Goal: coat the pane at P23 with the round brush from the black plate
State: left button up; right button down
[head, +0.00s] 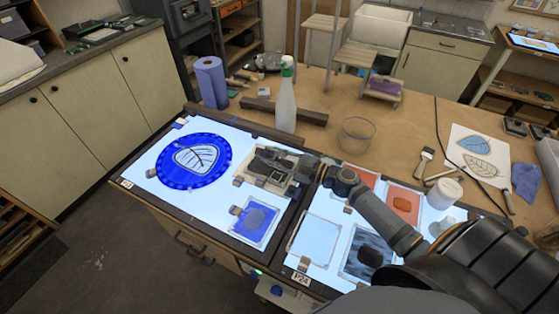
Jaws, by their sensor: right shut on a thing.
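My right gripper (270,167) reaches across from the right and hangs low over a pane (242,180) on the left light table (217,207). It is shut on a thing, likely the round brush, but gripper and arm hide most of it. Whether its tip touches the glass I cannot tell. The pane is largely covered by the gripper. The front label of the left table (127,184) is too small to read, so I cannot confirm which pane is P23. I cannot make out a black plate for certain. My left gripper is not in view.
A round blue pane with a leaf (178,178) and a square blue pane (256,218) lie near the gripper. The right light table holds a clear pane (315,240), a grey pane (360,247) and a red pane (405,203). A spray bottle (286,103) and glass bowl (357,134) stand behind.

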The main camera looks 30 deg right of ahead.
jog(key=shift+x, duration=3.25)
jog(key=shift+s, duration=0.1)
notch_tip(320, 180, up, 5)
jog(key=p, duration=0.4)
